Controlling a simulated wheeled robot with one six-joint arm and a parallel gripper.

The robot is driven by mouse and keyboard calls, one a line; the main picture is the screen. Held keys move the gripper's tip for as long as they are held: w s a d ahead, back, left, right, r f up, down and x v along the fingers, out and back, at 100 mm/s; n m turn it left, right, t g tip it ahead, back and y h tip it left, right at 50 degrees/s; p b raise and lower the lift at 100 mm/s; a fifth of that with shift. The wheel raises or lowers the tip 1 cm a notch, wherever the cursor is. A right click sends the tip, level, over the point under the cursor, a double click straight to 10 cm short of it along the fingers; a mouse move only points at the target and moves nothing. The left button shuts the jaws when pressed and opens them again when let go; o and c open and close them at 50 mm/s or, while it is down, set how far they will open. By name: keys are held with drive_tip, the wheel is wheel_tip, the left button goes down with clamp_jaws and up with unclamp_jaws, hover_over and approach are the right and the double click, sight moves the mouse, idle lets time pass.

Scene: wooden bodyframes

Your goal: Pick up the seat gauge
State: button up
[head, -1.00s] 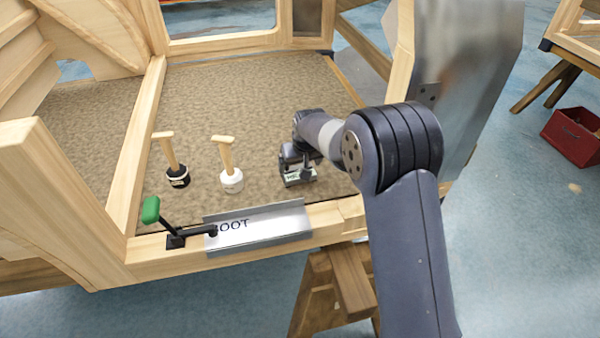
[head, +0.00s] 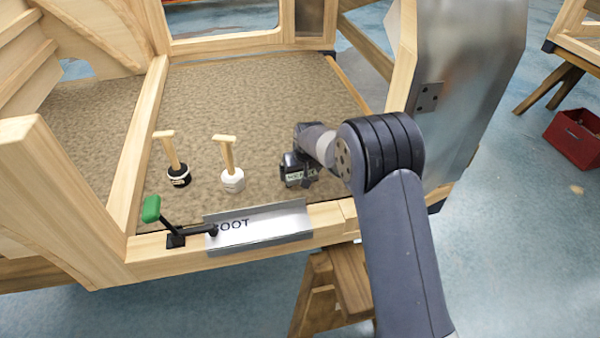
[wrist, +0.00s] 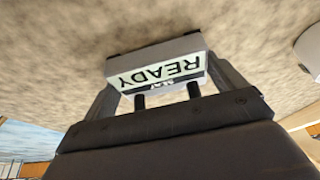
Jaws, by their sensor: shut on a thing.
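The seat gauge (wrist: 155,62) is a small grey block with a pale label reading READY, upside down in the wrist view, and part of the word SEAT below it. In the head view the gauge (head: 299,178) is at the right of the carpeted floor, partly hidden by my wrist. My gripper (wrist: 168,85) is shut on the gauge, with a finger at each side of it. The gripper (head: 301,168) also shows in the head view, coming in from the right. I cannot tell whether the gauge touches the carpet.
A white-based piece (head: 232,181) and a black-based piece (head: 178,175), both with wooden handles, stand left of the gauge. A green-handled clamp (head: 151,209) and a metal BOOT plate (head: 262,228) sit on the front rail. A metal panel (head: 462,95) rises at right.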

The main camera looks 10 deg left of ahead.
drive_tip(key=shift+c, duration=1.4)
